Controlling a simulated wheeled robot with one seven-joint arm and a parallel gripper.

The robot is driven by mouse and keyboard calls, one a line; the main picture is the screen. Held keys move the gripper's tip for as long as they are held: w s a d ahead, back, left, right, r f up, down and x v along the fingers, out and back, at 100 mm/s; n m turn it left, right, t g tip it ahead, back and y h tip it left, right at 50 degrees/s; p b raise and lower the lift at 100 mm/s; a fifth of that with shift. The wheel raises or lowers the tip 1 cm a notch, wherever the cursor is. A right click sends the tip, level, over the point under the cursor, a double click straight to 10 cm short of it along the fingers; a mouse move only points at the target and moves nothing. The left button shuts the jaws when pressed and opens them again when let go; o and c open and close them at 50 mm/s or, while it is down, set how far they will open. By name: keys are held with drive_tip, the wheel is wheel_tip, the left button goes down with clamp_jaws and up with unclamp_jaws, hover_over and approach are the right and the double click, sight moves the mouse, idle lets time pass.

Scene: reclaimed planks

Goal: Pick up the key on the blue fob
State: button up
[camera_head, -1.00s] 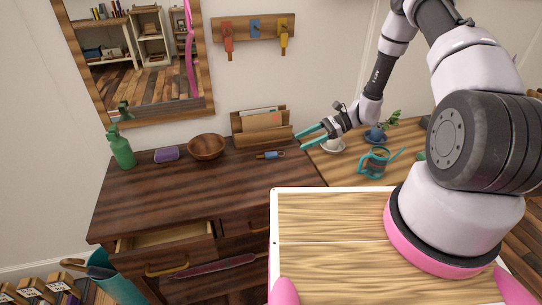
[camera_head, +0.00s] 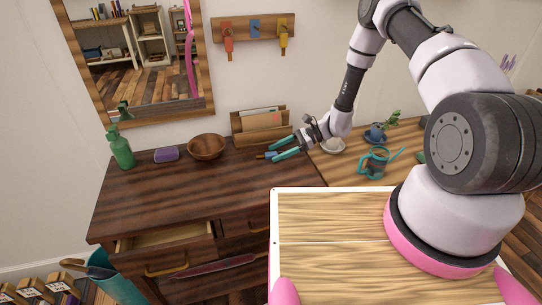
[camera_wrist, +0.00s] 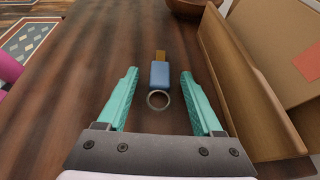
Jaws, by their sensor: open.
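The key on the blue fob lies on the dark wooden dresser top. In the wrist view the blue fob (camera_wrist: 160,75) sits between and slightly beyond my open fingertips, with a metal ring on its near side and a brownish-gold key part (camera_wrist: 160,55) on its far side. In the head view the fob (camera_head: 271,154) shows partly behind my gripper (camera_head: 283,148). My gripper also shows in the wrist view (camera_wrist: 158,77), its two teal fingers open, one on each side of the fob and ring, holding nothing.
A wooden letter holder (camera_head: 262,135) stands close beside my gripper; its wall (camera_wrist: 245,85) runs along the right in the wrist view. A wooden bowl (camera_head: 206,147), purple block (camera_head: 166,154) and green bottle (camera_head: 120,150) are left. The dresser's front area (camera_head: 190,195) is clear.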

drive_tip(key=shift+c, duration=0.3)
clamp_jaws()
drive_tip(key=shift+r, duration=0.1)
wheel_tip(320, 180, up, 10)
